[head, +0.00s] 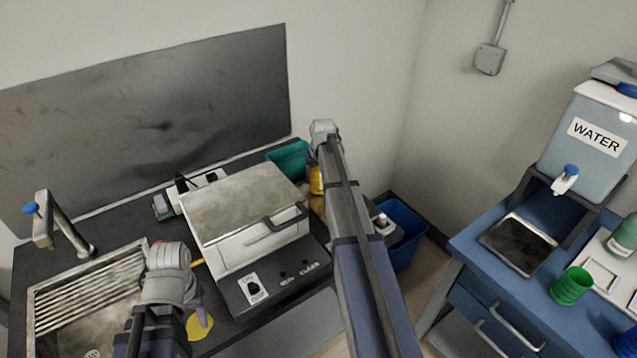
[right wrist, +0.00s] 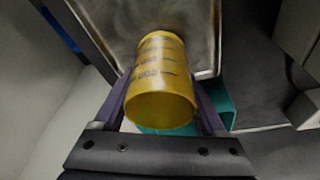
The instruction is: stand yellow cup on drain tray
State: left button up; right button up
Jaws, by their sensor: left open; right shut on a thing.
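The yellow cup (right wrist: 160,85) with dark markings is between the two purple fingers of my right gripper (right wrist: 163,100), which is shut on it. In the head view the cup (head: 316,181) shows beside my right wrist, partly hidden by my arm.
A metal-topped box (head: 245,205) stands mid-counter. A teal container (head: 288,158) is behind the cup. A ribbed sink (head: 85,285) is at left, with a yellow flat thing (head: 200,327) near my left gripper. A blue bin (head: 405,235) stands right; the water table holds a green cup (head: 571,287).

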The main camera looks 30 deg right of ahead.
pick_arm(q)
jog(key=shift+f, duration=0.1)
pick_arm(e)
jog(key=shift+f, duration=0.1)
pick_arm(q)
jog(key=shift+f, duration=0.1)
pick_arm(e)
jog(key=shift+f, duration=0.1)
pick_arm(q)
jog(key=shift+f, duration=0.15)
pick_arm(e)
jog(key=shift+f, duration=0.15)
jog(key=o, duration=1.5)
pick_arm(q)
jog(key=shift+r, duration=0.25)
pick_arm(e)
jog(key=shift+r, duration=0.25)
pick_arm(q)
notch_tip(320, 180, up, 12)
jog(key=p, duration=1.2)
jog(key=shift+f, duration=0.2)
pick_arm(e)
jog(key=v, duration=1.2)
jog(key=shift+s, duration=0.1)
